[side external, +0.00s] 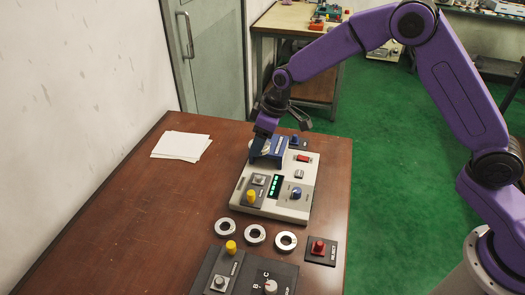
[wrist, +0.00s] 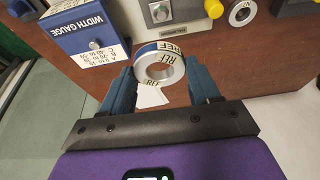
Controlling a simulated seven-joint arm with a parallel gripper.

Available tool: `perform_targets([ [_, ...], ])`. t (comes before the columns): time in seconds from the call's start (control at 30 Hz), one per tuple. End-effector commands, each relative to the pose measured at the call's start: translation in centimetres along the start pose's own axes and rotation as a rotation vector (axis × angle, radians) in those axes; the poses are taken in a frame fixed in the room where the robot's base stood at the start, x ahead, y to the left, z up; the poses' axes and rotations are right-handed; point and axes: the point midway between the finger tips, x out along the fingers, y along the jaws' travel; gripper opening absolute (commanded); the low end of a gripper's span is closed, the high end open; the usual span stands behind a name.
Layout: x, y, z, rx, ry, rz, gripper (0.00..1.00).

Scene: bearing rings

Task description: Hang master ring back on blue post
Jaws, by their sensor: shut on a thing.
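My gripper (wrist: 160,80) is shut on the master ring (wrist: 158,65), a pale metal ring with a blue band and REF labels. The ring sits between the two blue fingertips in the wrist view, with its hole facing the camera. In the side view my gripper (side external: 262,140) is low at the far end of the pale console, beside the blue width gauge (side external: 271,155); the ring is mostly hidden there. A small blue post (side external: 294,141) appears to stand on a dark labelled plate, right of the gripper.
The console (side external: 240,192) has a green display and a yellow post (side external: 250,197). Three rings (side external: 255,234) lie in front of it. A red reset button (side external: 318,247) is at the right, a dark panel (side external: 205,268) nearest.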

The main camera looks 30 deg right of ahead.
Motion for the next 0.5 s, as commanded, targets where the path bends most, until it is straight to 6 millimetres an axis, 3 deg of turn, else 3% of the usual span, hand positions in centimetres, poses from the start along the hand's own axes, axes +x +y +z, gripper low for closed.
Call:
perform_targets([
  [0.27,0.0,7.3,0.6,0.146,-0.001,0.045,0.19],
  [0.5,-0.6,16.0,2.5,0.321,-0.001,0.098,0.19],
])
